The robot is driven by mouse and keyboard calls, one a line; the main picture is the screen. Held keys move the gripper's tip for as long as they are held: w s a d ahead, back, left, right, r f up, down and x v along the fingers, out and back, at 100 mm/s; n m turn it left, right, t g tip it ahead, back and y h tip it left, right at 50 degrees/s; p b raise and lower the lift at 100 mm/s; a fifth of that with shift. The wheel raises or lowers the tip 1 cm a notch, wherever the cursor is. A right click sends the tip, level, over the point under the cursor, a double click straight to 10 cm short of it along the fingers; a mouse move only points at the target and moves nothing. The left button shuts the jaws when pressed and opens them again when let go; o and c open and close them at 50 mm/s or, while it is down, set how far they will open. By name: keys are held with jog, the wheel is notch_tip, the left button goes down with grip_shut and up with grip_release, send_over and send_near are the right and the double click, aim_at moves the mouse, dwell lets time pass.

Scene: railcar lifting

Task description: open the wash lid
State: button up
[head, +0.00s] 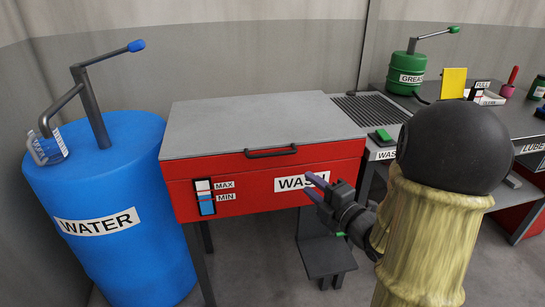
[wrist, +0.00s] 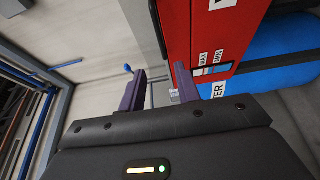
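The wash lid (head: 250,124) is the flat grey top of the red wash tank (head: 255,185). It lies level and shut. A dark bar handle (head: 271,152) sits along its front edge. My gripper (head: 315,187) is in front of the tank's front face, by the WASH label and below and right of the handle. Its two purple fingers are apart with nothing between them, as the wrist view (wrist: 158,85) also shows. The wrist view shows the red tank (wrist: 190,25) turned sideways beyond the fingers. The gripper does not hold the handle.
A blue water barrel (head: 105,220) with a pump and a clear bottle (head: 48,147) stands left of the tank. A bench with a grate (head: 370,110), a green switch (head: 383,135) and a green grease drum (head: 406,72) stands right. The space above the lid is clear.

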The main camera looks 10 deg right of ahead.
aim_at(274, 155)
jog(key=x, duration=1.7)
jog(key=shift+w+p, duration=0.2)
jog(key=shift+p, duration=0.2)
grip_shut()
